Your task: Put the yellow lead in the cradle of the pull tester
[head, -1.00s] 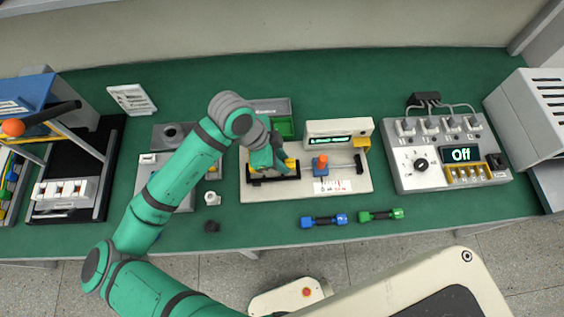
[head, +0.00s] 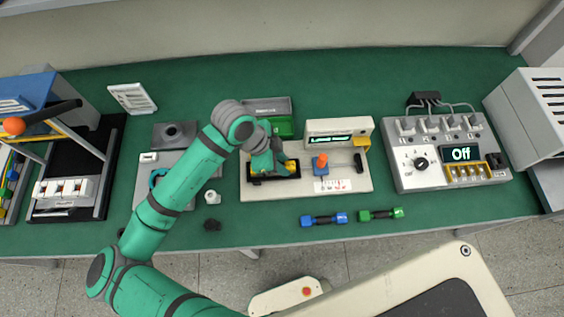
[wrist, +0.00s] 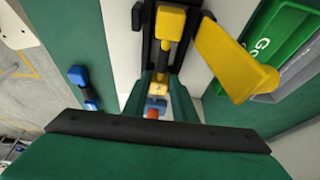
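The yellow lead (wrist: 171,22) is a short dumbbell shape with yellow ends and a dark middle. In the wrist view it lies along the black cradle (wrist: 149,45), between its dark side walls. In the head view the cradle (head: 262,180) is on the left half of the pull tester (head: 345,184), and my gripper hides much of the lead. My gripper (head: 275,165) is low over the cradle, pointing down. In the wrist view its fingers (wrist: 160,95) stand apart, with the lead's near end and the tester's orange knob showing between them.
A yellow paddle (wrist: 228,58) stands beside the cradle, close to my gripper. A green bin (head: 282,128) is behind the tester. A blue lead (head: 323,219) and a green lead (head: 381,214) lie in front. A switch box (head: 440,165) reading Off is at the right.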

